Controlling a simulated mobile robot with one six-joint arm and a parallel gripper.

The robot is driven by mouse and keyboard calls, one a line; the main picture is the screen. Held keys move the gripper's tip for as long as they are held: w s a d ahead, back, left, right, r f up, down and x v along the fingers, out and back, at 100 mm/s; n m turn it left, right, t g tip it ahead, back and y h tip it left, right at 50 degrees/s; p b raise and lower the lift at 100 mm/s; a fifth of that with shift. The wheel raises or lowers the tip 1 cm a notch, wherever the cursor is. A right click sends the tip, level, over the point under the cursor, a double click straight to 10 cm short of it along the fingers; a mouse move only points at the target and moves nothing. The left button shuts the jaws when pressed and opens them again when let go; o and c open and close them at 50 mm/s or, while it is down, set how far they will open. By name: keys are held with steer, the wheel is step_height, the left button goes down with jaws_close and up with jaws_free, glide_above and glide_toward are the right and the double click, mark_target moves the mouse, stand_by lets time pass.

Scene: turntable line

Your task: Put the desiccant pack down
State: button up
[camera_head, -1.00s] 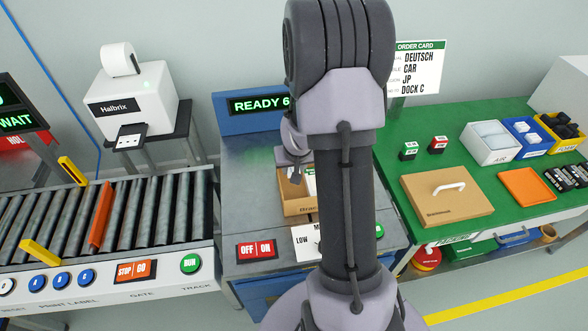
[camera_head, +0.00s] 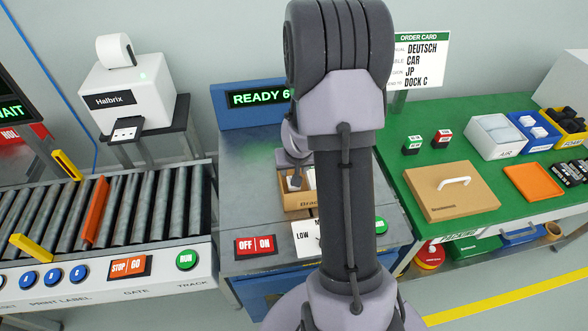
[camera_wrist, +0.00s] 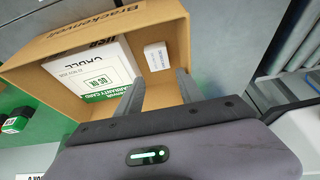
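An open brown carton (camera_head: 300,202) stands on the grey station, partly hidden behind my arm in the head view. The wrist view looks into the carton (camera_wrist: 112,18). Inside lie a large white box or booklet (camera_wrist: 85,68) and a green-and-white warranty card (camera_wrist: 106,84). A small white pack with faint print (camera_wrist: 157,56), apparently the desiccant pack, lies on the carton floor just beyond my fingertips. My gripper (camera_wrist: 160,76) is open, its two fingers apart with a gap wider than the pack. In the head view my gripper (camera_head: 296,182) is over the carton.
A roller conveyor (camera_head: 120,215) lies at left with a label printer (camera_head: 127,92) behind it. OFF/ON buttons (camera_head: 255,246) sit on the station's front. A green bench (camera_head: 400,170) at right holds a brown box with a white handle (camera_head: 450,190), an orange tray (camera_head: 533,181) and bins.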

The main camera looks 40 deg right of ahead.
steer(key=shift+r+p, duration=0.3)
steer(key=s+a+r+p, duration=0.1)
steer(key=a+r+p, duration=0.1)
steer(key=a+r, duration=0.35)
steer(key=s+a+r+t+p, duration=0.1)
steer(key=a+r+p, duration=0.1)
steer(key=r, duration=0.6)
steer(key=s+a+r+p, duration=0.1)
steer(key=a+r+p, duration=0.2)
steer(key=r, duration=0.4)
steer(key=s+a+r+y+b, duration=0.1)
steer(key=s+a+r, duration=0.2)
steer(key=s+a, duration=0.2)
steer(key=s+a+r+n+y+b, duration=0.1)
steer(key=s+a+r+y, duration=0.1)
steer(key=a, duration=0.6)
steer(key=s+a+r+t+y+b, duration=0.1)
steer(key=s+a+r, duration=0.3)
steer(key=s+a, duration=0.3)
steer(key=shift+s+n, duration=0.35)
steer(key=shift+n, duration=0.05)
